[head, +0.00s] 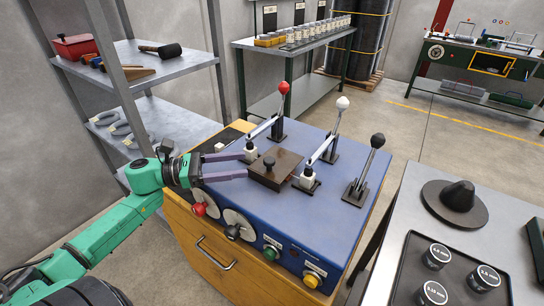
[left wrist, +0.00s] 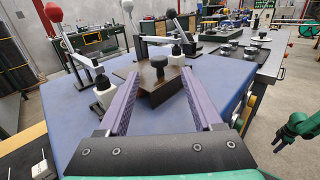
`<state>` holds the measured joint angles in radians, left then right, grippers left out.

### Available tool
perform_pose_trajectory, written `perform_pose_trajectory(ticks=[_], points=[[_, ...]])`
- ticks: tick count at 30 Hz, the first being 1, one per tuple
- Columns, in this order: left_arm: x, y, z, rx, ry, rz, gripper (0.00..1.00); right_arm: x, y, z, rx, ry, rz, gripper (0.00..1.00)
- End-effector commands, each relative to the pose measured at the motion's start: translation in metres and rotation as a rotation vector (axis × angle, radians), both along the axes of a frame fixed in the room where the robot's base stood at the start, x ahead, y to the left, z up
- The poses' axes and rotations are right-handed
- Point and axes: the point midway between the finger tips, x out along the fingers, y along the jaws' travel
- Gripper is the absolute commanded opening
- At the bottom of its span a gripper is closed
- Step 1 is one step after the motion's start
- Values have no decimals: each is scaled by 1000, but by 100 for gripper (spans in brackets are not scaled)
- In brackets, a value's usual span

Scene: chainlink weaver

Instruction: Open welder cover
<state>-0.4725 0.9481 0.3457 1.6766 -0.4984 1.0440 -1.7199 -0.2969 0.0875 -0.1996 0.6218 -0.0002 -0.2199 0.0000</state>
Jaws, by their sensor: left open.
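The welder cover (head: 287,168) is a flat dark brown plate with a black knob (head: 269,163) standing on it. It lies flat on the blue top of the welder (head: 325,213), between two clamp posts. My left gripper (head: 246,164) is open, with its purple fingers level and pointing at the cover from the left. In the left wrist view, the cover (left wrist: 137,69) and its knob (left wrist: 174,60) show ahead, between and just beyond the fingertips (left wrist: 160,75). The fingers hold nothing. Whether they touch the cover's edge I cannot tell.
Levers with red (head: 284,87), white (head: 342,103) and black (head: 378,140) balls rise around the cover. Small black-and-white clamp posts stand close on both sides. A steel bench (head: 405,207) is on the right, and a metal shelf (head: 150,68) stands at left.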

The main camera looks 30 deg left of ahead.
Motion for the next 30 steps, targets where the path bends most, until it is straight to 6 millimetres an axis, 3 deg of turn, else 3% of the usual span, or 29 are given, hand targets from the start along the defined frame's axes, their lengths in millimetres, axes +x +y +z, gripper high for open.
perform_pose_trajectory(ticks=[3, 9, 19, 20, 24, 25, 30], points=[[20, -26, 6, -1, -5, -3, 67, -3, 4, 9, 5, 5, -2, 50], [44, -57, 3, -3, -2, 2, 67, -4, 7, 15, 10, 5, -3, 50], [49, -64, 0, -3, 2, 3, 67, -4, 7, 15, 10, 5, -3, 50], [49, -64, 0, -3, 2, 3, 59, -4, 7, 15, 10, 5, -3, 50], [49, -64, 0, -3, 1, 3, 6, -4, 7, 15, 9, 5, -3, 50], [49, -64, 0, -3, 1, 3, 0, -4, 7, 15, 9, 5, -3, 50], [49, -64, 0, -4, 2, 2, 0, -4, 7, 15, 9, 6, -3, 50]])
